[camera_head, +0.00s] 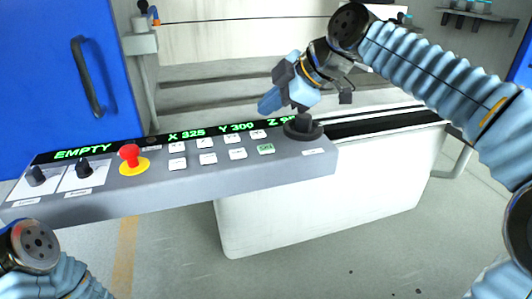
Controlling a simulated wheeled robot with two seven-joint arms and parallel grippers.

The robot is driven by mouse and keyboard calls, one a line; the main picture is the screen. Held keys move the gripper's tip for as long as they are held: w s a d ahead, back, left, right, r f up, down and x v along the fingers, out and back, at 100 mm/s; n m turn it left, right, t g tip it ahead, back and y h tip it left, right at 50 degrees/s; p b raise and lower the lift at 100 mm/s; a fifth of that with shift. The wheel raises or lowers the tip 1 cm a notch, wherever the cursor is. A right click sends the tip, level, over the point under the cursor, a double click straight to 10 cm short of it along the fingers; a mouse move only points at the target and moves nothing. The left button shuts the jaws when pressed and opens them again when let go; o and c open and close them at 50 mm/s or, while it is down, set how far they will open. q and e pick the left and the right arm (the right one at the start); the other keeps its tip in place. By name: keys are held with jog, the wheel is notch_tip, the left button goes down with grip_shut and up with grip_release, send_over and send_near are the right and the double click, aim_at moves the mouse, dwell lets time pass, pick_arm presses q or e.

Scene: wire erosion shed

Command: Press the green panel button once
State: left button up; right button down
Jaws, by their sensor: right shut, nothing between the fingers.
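The green panel button (266,149) is a small pale green key in the lower row of the grey control panel (235,178). It sits at the right end of that row, among several white keys. My right gripper (270,104) is shut and empty. In the picture it appears above the green button, pointing left and down, and looks apart from it. My left arm (40,250) shows only partly at the lower left; its gripper is out of the picture.
A red knob (130,155) on a yellow ring stands left of the keys, with two black dials (36,175) farther left. A display strip (85,152) reads EMPTY. A blue door (60,60) is behind.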

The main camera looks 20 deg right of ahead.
jog(key=b, duration=0.4)
send_over(269, 149)
notch_tip(269, 149, down, 6)
jog(key=shift+d+r, duration=0.1)
jog(key=shift+r, duration=0.15)
jog(key=shift+f, duration=0.35)
jog(key=shift+b, duration=0.3)
dwell(0.9)
jog(key=shift+f+b, duration=0.4)
jog(key=shift+f+b, duration=0.35)
dwell(0.5)
jog(key=shift+r, duration=0.15)
jog(key=shift+r+p, duration=0.65)
jog(key=shift+r, duration=0.15)
